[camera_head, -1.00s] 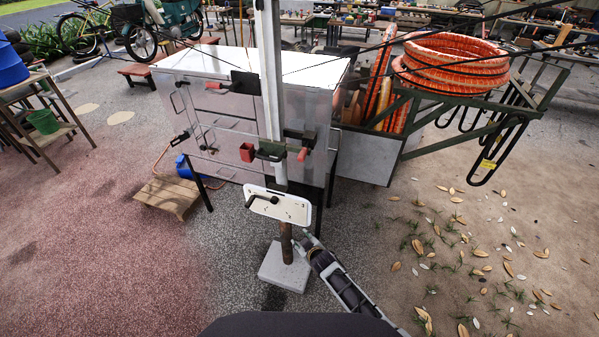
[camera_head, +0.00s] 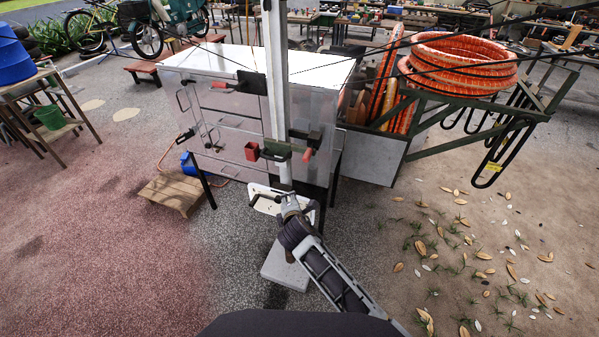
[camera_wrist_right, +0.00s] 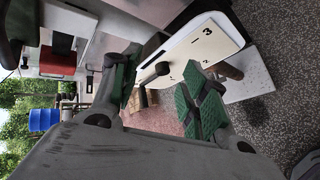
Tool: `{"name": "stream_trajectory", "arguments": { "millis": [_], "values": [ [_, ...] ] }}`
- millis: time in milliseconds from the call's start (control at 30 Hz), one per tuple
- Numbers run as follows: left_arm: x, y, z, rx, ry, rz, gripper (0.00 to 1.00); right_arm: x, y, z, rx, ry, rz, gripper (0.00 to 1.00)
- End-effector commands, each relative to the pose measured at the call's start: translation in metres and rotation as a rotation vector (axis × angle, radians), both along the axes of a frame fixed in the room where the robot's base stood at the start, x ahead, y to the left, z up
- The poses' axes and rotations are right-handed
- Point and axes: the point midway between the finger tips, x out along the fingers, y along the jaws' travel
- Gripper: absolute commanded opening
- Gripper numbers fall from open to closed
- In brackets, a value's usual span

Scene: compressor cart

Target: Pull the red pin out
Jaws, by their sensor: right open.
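Several red parts sit on the mast of the cart; I cannot tell for sure which is the red pin. A red block (camera_head: 252,151) is at the left end of a dark green bracket (camera_head: 275,151), and a red grip (camera_head: 307,154) is at its right. The red block also shows in the right wrist view (camera_wrist_right: 58,62), upper left. My right gripper (camera_head: 288,201) is below the bracket, in front of a white numbered plate (camera_head: 262,205). In the right wrist view its green-padded fingers (camera_wrist_right: 160,82) are open around or before the plate's black lever (camera_wrist_right: 152,74); contact is unclear.
A white cabinet (camera_head: 225,125) stands behind the mast (camera_head: 276,90). Another red handle (camera_head: 216,86) is higher on the left. A rack with orange hose (camera_head: 460,65) is at right. The plate's post stands on a pale base (camera_head: 285,267).

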Motion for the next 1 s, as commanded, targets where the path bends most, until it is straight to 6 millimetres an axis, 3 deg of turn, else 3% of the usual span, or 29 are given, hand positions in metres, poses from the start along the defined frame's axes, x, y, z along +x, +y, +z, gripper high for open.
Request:
{"name": "stream_trajectory", "arguments": {
  "millis": [367, 700, 833, 1000],
  "values": [
    [-0.001, -0.002, 0.003, -0.002, 0.002, 0.000, 0.41, -0.021, -0.002, 0.102, -0.404, -0.122, 0.110, 0.44],
    [-0.002, -0.001, 0.006, -0.001, 0.004, -0.001, 0.41, -0.053, -0.018, 0.186, -0.738, -0.172, 0.159, 0.44],
    [-0.003, -0.002, 0.007, -0.002, 0.006, -0.001, 0.41, -0.065, -0.025, 0.209, -0.830, -0.174, 0.168, 0.44],
    [-0.003, -0.002, 0.007, -0.002, 0.006, -0.002, 0.41, -0.074, -0.031, 0.223, -0.891, -0.171, 0.174, 0.44]
  ]
}}
